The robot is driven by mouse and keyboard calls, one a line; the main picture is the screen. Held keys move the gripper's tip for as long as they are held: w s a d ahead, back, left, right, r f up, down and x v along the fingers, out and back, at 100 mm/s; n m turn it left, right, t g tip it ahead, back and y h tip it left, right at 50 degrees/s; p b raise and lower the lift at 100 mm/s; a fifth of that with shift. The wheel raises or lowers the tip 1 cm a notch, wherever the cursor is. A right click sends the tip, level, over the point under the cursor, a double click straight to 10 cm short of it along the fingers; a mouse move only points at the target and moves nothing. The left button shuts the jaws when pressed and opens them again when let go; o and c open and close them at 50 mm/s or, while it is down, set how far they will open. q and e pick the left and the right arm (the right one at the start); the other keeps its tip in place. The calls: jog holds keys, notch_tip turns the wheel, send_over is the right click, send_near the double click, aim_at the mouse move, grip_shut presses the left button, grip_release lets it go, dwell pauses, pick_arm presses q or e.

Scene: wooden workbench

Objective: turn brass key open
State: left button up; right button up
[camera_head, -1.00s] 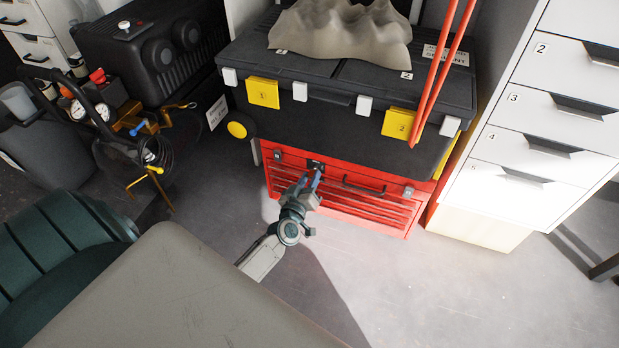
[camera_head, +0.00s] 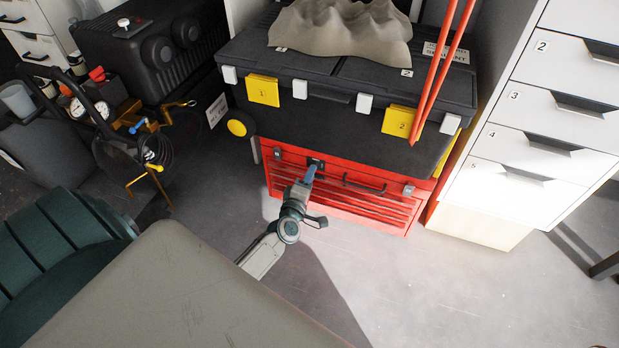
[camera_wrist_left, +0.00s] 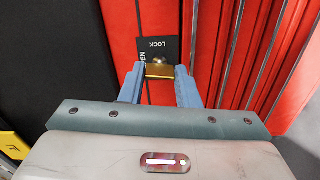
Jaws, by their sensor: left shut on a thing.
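The brass key (camera_wrist_left: 160,71) sits between the blue fingertips of my left gripper (camera_wrist_left: 160,76) in the left wrist view. My left gripper (camera_head: 311,174) is shut on it, at the front of the red tool chest (camera_head: 368,205). Behind the key is a black lock plate (camera_wrist_left: 150,47) with the word LOCK and other lettering, partly hidden. In the head view the plate (camera_head: 316,162) shows just above the fingertips, and the key is hidden by the fingers. My right gripper is not in view.
A black case (camera_head: 345,125) with yellow numbered latches rests on the red chest. The chest has a dark handle (camera_head: 364,184) right of the lock. White drawers (camera_head: 540,135) stand at the right. Grey floor (camera_head: 400,280) in front is clear.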

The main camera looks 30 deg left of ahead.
pick_arm(q)
jog(key=shift+n, duration=0.7)
jog(key=o, duration=1)
